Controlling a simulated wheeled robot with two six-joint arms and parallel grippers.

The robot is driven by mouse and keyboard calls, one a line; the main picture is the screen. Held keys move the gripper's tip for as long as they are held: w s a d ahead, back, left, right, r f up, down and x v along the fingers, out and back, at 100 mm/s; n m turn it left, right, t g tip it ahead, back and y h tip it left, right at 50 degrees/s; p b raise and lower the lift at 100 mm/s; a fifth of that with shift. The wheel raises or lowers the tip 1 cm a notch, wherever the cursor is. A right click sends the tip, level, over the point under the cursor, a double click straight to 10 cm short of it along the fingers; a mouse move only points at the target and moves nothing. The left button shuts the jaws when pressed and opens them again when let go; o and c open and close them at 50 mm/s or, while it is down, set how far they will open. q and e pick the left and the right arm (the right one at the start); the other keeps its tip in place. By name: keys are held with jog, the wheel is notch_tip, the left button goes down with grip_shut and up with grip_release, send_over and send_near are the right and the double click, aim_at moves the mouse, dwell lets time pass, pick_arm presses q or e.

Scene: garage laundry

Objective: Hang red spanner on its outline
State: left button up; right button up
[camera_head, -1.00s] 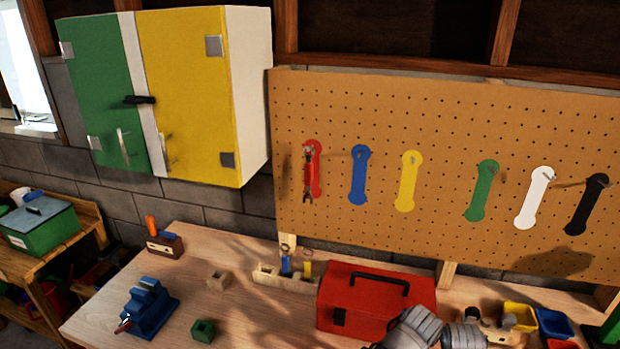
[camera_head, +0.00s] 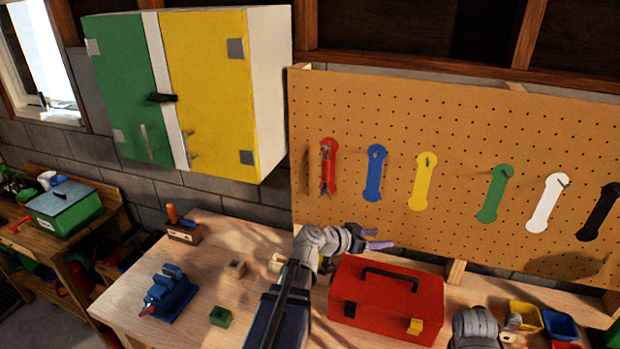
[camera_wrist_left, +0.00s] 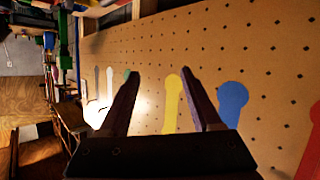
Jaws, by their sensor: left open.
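The red spanner (camera_head: 326,167) hangs upright against the red outline (camera_head: 332,184) at the left end of the pegboard (camera_head: 450,120). It covers much of that outline. My left gripper (camera_head: 375,239) is open and empty, in front of the board, below the blue outline (camera_head: 374,176) and above the red toolbox. In the left wrist view, the open fingers (camera_wrist_left: 165,95) face the board, with the yellow outline (camera_wrist_left: 172,105) between them and the blue outline (camera_wrist_left: 232,105) to the right. Part of the red outline (camera_wrist_left: 311,155) shows at the right edge; no spanner is visible there.
A red toolbox (camera_head: 385,310) stands close below my left gripper. A blue vise (camera_head: 170,293) and small blocks (camera_head: 220,316) are on the bench (camera_head: 125,300). A cabinet (camera_head: 210,90) juts out left of the board. Part of my right arm shows low right.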

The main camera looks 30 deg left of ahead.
pick_arm(q)
jog(key=w+a+r+n+t+y, duration=0.15)
jog(key=a+r+t+y, duration=0.35)
jog(key=a, duration=0.6)
jog(key=n+t+y+p, duration=0.1)
jog(key=n+p, duration=0.1)
send_near(324, 173)
jog(key=w, duration=0.2)
jog(key=shift+w+d+f, duration=0.1)
jog(key=shift+w+d, duration=0.05)
jog(key=shift+w, duration=4.1)
grip_shut()
grip_release()
jog(key=shift+s, duration=0.1)
